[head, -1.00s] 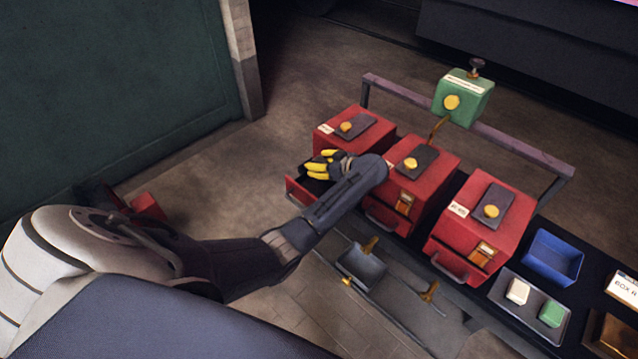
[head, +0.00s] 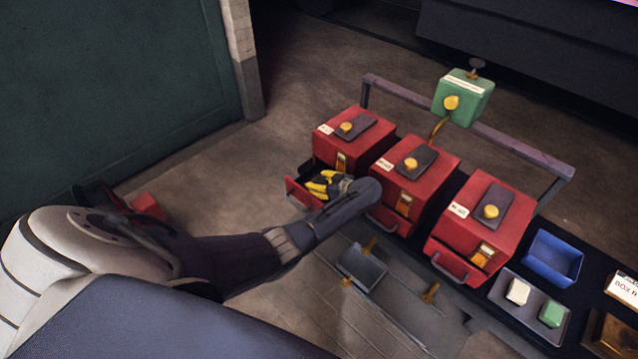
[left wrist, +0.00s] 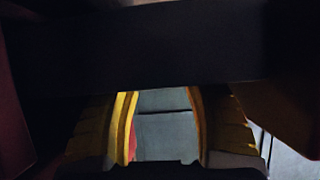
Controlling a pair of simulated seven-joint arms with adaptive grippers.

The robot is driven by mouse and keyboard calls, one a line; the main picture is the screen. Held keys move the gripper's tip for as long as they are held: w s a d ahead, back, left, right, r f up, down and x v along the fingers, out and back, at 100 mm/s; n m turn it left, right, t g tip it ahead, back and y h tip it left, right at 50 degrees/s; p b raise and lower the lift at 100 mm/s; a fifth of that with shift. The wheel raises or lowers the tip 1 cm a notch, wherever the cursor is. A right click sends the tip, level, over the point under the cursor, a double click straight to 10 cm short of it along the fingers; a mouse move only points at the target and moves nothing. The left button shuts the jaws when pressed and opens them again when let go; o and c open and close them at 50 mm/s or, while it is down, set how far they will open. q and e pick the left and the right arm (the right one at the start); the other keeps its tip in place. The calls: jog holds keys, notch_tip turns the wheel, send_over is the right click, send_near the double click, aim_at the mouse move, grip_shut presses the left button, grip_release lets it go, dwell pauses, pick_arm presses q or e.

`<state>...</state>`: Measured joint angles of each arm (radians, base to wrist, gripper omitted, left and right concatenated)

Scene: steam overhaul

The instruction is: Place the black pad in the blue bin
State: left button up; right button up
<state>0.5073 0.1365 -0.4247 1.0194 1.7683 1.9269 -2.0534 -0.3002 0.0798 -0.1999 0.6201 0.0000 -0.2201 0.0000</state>
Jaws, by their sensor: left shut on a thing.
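My left gripper (head: 326,184) is down in the open drawer (head: 299,194) of the leftmost red box. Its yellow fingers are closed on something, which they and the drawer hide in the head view. In the left wrist view, a wide dark shape, seemingly the black pad (left wrist: 150,45), crosses beyond the gripper (left wrist: 165,100) and hides the fingertips. The blue bin (head: 553,257) stands at the right, beyond the three red boxes, and looks empty. My right gripper is not in view.
The middle red box (head: 415,183) and right red box (head: 482,226) stand between the drawer and the bin. A grey tray (head: 508,293) with a white and a green block lies before the bin. A green box (head: 463,98) rises behind on a rail.

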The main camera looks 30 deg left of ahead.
pick_arm(q)
jog(key=shift+f, duration=0.2)
jog(key=o, duration=1.2)
jog(key=shift+o, duration=0.2)
jog(key=v, duration=1.6)
jog(key=shift+d, duration=0.35)
jog(key=shift+d+r, duration=0.3)
jog(key=shift+c, duration=0.6)
